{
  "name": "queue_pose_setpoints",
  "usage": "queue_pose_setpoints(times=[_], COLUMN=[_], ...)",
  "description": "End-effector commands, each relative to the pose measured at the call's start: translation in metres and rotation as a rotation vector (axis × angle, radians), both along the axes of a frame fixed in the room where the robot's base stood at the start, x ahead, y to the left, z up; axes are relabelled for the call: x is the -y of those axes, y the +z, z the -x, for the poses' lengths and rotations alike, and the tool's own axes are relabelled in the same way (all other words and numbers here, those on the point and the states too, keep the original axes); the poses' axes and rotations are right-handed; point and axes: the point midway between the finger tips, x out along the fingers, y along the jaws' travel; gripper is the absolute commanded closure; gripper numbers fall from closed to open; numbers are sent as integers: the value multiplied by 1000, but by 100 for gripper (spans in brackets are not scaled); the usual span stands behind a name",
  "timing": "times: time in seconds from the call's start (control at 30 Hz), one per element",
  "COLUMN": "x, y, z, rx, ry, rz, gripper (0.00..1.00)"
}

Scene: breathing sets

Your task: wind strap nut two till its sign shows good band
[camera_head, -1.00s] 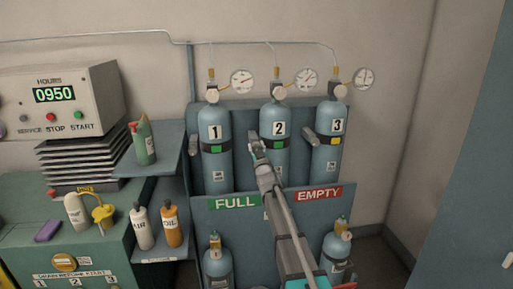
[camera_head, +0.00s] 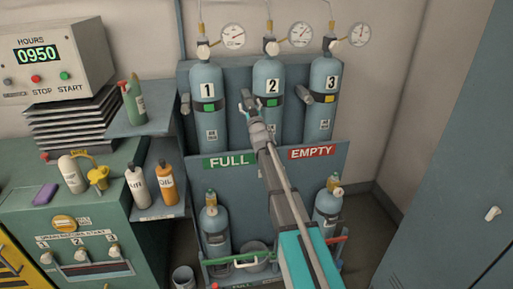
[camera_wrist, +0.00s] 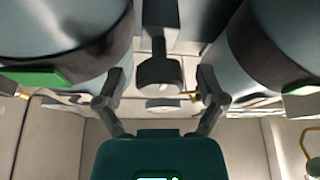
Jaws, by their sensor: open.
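Cylinder two (camera_head: 269,75) stands in the middle of the rack, with a green sign (camera_head: 272,115) on its dark band. My gripper (camera_head: 248,99) is at the left side of cylinder two, where it covers strap nut two in the head view. In the wrist view the dark nut (camera_wrist: 160,74) sits between my two spread fingers (camera_wrist: 160,100), with a gap on each side. Green signs show on the cylinders at both sides there. My gripper is open and holds nothing.
Cylinder one (camera_head: 207,75) has a green sign and its own strap nut (camera_head: 185,103). Cylinder three (camera_head: 323,70) has a yellow sign and a nut (camera_head: 300,101) close on its left. The FULL and EMPTY panel (camera_head: 262,160) stands below, and a shelf (camera_head: 140,122) is at left.

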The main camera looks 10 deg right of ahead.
Motion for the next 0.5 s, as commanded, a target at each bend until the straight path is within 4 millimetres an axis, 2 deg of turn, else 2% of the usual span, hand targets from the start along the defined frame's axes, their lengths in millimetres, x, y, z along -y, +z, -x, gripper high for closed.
queue_pose_setpoints(times=[0.5], x=[0], y=[0], z=[0], rx=[0], ry=[0], rz=[-191], gripper=[11])
